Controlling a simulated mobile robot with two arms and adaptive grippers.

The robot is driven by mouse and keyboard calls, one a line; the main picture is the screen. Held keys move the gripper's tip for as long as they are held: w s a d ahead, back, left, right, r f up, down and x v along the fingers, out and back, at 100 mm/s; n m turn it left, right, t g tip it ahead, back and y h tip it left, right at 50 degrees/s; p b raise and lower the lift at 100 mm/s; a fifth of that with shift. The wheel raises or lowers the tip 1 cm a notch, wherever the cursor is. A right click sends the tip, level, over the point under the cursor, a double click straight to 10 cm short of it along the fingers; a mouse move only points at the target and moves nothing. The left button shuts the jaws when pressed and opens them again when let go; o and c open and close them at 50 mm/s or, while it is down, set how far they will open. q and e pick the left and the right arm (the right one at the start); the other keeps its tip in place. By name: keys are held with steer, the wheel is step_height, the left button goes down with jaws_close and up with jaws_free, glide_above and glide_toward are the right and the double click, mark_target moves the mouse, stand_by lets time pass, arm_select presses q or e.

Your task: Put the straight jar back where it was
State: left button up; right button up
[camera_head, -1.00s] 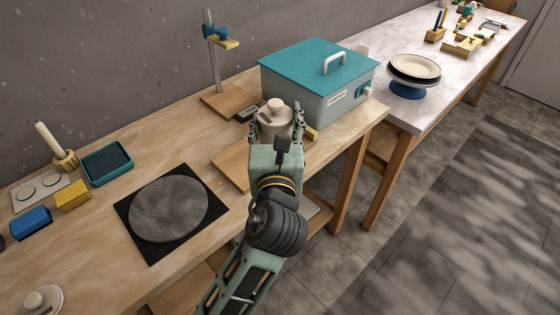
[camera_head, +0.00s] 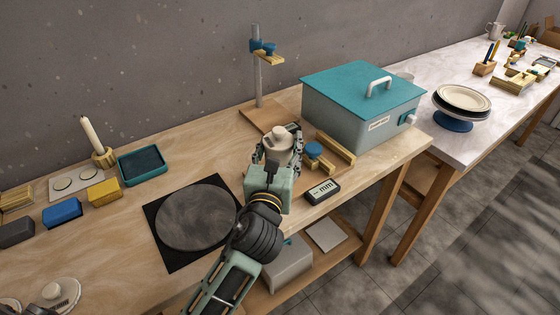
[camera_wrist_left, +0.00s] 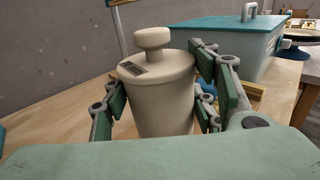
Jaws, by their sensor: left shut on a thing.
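The straight jar (camera_head: 279,148) is cream, with straight sides and a lid with a round knob. My left gripper (camera_head: 276,160) is shut on it, with one finger on either side. In the left wrist view, the jar (camera_wrist_left: 163,98) stands upright between the green finger pads, with a small dark label on its lid. Its lower end is hidden, so I cannot tell whether it touches anything below.
A teal-lidded box (camera_head: 355,110) stands right of the jar. A post stand (camera_head: 258,75) is behind it. A blue-and-wood fixture (camera_head: 320,155) and a small display (camera_head: 322,191) are close on the right. The round grey plate (camera_head: 196,216) is left.

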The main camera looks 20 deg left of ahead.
arm_select(q)
step_height(320, 180, down, 4)
steer(key=shift+d+r+b, duration=0.1)
steer(key=shift+r+b, duration=0.05)
steer(key=shift+b, duration=0.3)
steer(key=o, duration=1.3)
steer(key=shift+f, duration=0.2)
steer(key=shift+r, duration=0.2)
steer(key=s, duration=0.3)
steer(key=s+d, duration=0.1)
steer(key=s, duration=0.3)
steer(key=s+b, duration=0.1)
steer(key=s, duration=0.2)
steer(key=shift+s+d+f, duration=0.1)
steer(key=shift+s+d, duration=0.15)
steer(key=shift+s, duration=0.05)
steer(key=shift+s+d, duration=0.1)
steer(key=shift+s, duration=0.6)
